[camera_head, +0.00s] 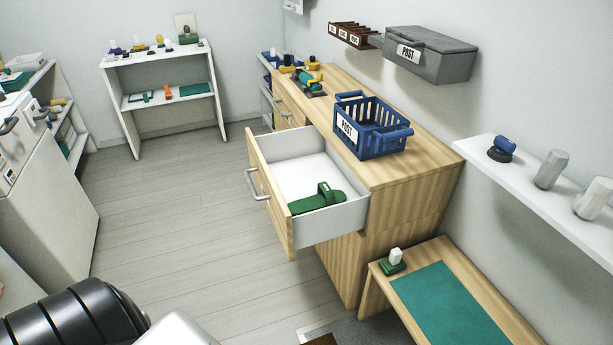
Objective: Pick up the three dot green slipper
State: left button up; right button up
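A green slipper-like object (312,201) with an upright strap or grip lies in the open drawer (292,172) of the wooden cabinet, near the drawer's front right corner. Dots on it are too small to make out. A smaller green object (393,267) with a white block on top sits on the low wooden bench (376,296); I cannot tell whether it is a slipper. Neither of my grippers shows in the head view.
A blue "POST" basket (372,142) stands on the cabinet top above the drawer. A grey "POST" box (430,62) hangs on the wall. A white shelf (600,232) juts out at right. The drawer sticks out over the floor (175,215), which is clear left of it.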

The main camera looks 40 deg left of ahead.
aim_at(317, 197)
jog(key=u, duration=1.05)
jog(key=z, duration=0.85)
jog(key=j+z, duration=0.8)
jog(key=j, duration=0.15)
jog(key=j+z, duration=0.4)
jog(key=k+j+z, duration=0.15)
jog(key=j+z, duration=0.3)
